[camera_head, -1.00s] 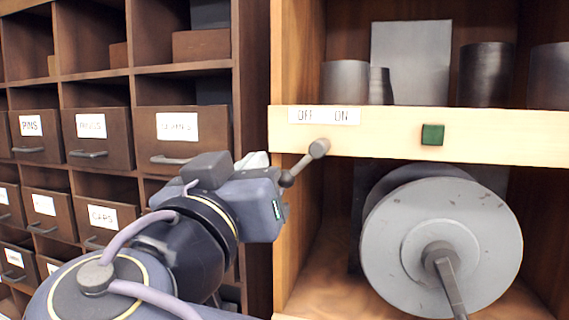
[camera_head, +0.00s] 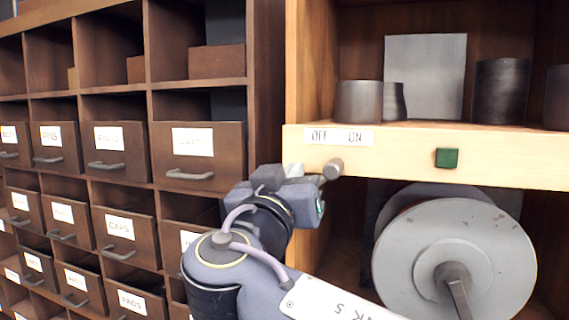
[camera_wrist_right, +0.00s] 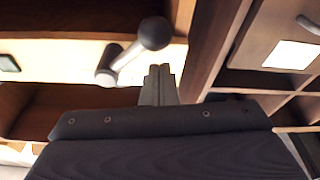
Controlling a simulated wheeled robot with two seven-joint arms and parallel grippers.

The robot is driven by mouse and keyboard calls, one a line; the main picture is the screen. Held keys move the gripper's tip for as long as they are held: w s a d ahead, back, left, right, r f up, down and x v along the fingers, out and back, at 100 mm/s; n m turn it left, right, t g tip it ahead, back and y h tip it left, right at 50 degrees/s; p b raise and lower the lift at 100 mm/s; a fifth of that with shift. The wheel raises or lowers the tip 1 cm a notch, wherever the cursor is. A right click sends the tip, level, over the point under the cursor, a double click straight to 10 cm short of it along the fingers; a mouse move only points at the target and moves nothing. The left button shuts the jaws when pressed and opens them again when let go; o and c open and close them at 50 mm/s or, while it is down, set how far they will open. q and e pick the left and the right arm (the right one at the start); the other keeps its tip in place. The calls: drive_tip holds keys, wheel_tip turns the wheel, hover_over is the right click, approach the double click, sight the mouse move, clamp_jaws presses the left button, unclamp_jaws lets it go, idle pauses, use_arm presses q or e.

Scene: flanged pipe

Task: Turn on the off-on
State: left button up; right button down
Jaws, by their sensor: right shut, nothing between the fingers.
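The off-on switch is a grey lever with a round knob (camera_head: 333,169), below the "OFF ON" label (camera_head: 339,136) on the pale wooden shelf front. In the right wrist view the lever's knob (camera_wrist_right: 154,33) and its arm show just above and left of my fingertips. My right gripper (camera_head: 322,181) is at the lever, close behind or beside the knob in the head view; I cannot tell whether it touches. Its fingers (camera_wrist_right: 159,76) are together and empty in the wrist view. The lever's lower part is hidden by the gripper in the head view. My left gripper is not in view.
A green square button (camera_head: 447,158) sits on the shelf front to the right. A large grey flanged pipe (camera_head: 420,240) is below the shelf. Metal cylinders (camera_head: 358,101) and a plate stand on it. Brown labelled drawers (camera_head: 198,155) fill the left.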

drive_tip(key=shift+s+d+f, duration=0.1)
drive_tip(key=shift+s+f, duration=0.05)
drive_tip(key=shift+f, duration=0.7)
drive_tip(key=shift+d+f+n+y+b, duration=0.15)
drive_tip(key=shift+f+n+y+b, duration=0.2)
drive_tip(key=shift+n+b, duration=0.4)
drive_tip(key=s+d+f+n+g+y+p, duration=0.1)
drive_tip(key=d+n, duration=0.6)
drive_tip(key=n, duration=1)
drive_tip(key=shift+s+f+g+y+p, duration=0.3)
drive_tip(key=shift+s+f+g+y, duration=0.3)
drive_tip(key=shift+y, duration=0.55)
drive_tip(key=shift+s+d+r+n, duration=0.1)
drive_tip(key=shift+d+r+n, duration=0.05)
drive_tip(key=shift+n, duration=0.1)
